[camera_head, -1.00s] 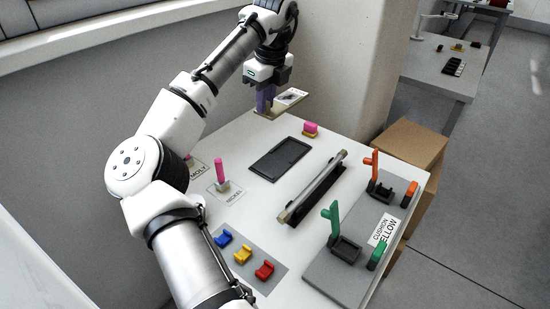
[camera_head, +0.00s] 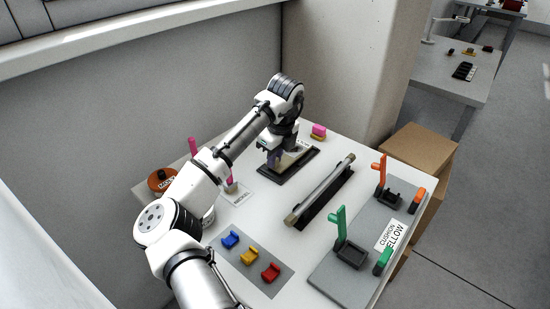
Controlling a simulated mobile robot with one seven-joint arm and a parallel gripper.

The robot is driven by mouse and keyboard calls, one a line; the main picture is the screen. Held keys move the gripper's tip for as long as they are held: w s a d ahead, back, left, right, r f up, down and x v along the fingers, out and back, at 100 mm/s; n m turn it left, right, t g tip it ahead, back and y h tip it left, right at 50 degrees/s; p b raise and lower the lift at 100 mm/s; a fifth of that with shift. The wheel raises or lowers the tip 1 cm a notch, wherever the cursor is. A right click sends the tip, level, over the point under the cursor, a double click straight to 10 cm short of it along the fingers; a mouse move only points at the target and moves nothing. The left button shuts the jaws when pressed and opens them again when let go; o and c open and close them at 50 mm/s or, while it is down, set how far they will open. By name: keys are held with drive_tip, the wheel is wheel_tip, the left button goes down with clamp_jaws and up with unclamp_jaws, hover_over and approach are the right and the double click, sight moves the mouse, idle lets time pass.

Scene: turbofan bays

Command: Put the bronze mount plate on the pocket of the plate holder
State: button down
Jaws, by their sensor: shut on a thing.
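The plate holder (camera_head: 268,174) is a black, shallow rectangular tray at the back of the white table. My gripper (camera_head: 275,161) is over it, with its fingers low and shut on the bronze mount plate (camera_head: 291,158). The plate looks tan and is partly hidden by my gripper and wrist. It lies over the holder's pocket. I cannot tell whether it touches the pocket floor or hovers just above it.
A metal bar (camera_head: 322,188) on a dark stand lies right of the holder. A pink-topped block (camera_head: 318,131) is behind it. Blue, yellow and red pieces (camera_head: 249,256) sit at front. A grey board (camera_head: 340,278) with green and orange posts is at right.

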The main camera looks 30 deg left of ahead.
drive_tip(key=shift+f, duration=0.45)
drive_tip(key=shift+f, duration=0.15)
drive_tip(key=c, duration=1.4)
unclamp_jaws()
drive_tip(key=r, duration=0.4)
drive_tip(key=d+r, duration=0.1)
drive_tip(key=r, duration=0.3)
drive_tip(key=r+b, duration=0.1)
drive_tip(key=r, duration=0.3)
drive_tip(key=shift+s+d, duration=0.2)
drive_tip(key=shift+d, duration=0.2)
